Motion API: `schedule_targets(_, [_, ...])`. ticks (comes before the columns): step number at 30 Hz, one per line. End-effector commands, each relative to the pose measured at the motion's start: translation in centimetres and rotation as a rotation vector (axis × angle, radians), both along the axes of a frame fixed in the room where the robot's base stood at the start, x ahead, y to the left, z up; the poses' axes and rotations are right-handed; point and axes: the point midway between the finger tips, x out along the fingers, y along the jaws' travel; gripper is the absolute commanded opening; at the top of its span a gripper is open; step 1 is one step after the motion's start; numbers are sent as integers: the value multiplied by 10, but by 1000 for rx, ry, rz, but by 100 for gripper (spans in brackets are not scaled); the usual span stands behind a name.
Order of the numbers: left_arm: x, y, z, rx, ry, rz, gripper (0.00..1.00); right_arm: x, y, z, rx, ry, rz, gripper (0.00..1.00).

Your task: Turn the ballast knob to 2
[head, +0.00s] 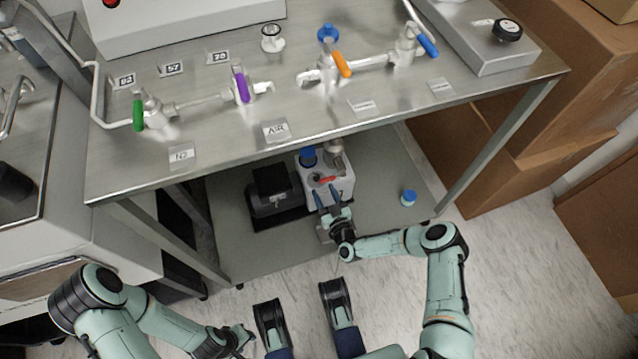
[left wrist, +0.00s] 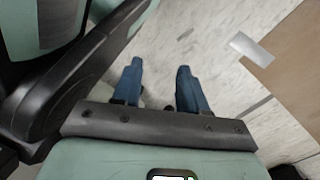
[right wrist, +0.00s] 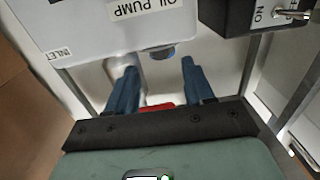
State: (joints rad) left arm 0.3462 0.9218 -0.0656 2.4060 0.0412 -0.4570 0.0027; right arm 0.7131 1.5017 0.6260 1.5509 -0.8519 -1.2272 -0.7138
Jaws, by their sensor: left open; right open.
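The oil pump (head: 341,191) is a white box on the lower shelf, and its label reads "OIL PUMP" in the right wrist view (right wrist: 90,30). A red part (head: 324,180), possibly the ballast knob, is on its top. My right gripper (head: 328,192) is open at the pump. In the right wrist view the red part (right wrist: 157,107) shows low between the two blue fingers (right wrist: 160,80). I cannot tell whether they touch it. Its number marks are not readable. My left gripper (head: 245,334) is open and empty over the floor, as the left wrist view (left wrist: 158,78) shows.
A blue cap (head: 308,154) and grey port (head: 335,147) stand on the pump. A black box (head: 270,184) is beside it on the left. A small blue-capped bottle (head: 408,197) stands right on the shelf. The steel table (head: 330,120) overhangs from above.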

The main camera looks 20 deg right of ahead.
Motion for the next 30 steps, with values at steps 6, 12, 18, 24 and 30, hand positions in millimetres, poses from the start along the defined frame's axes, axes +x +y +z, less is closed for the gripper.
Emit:
schedule_targets(6, [-25, 3, -14, -6, 83, 10, 43, 36, 4, -1, 0, 0, 1, 53])
schedule_targets(12, [-35, 4, -16, -7, 114, 12, 43, 48, 5, -1, 0, 1, 0, 53])
schedule_targets(18, [-35, 4, -16, -7, 118, 13, 43, 49, 5, 0, 1, 2, 1, 53])
schedule_targets(24, [-35, 4, -16, -8, 116, 12, 43, 49, 5, 0, 1, 2, 1, 10])
schedule_targets(30, [-35, 4, -16, -7, 114, 11, 43, 48, 5, 0, 1, 2, -1, 0])
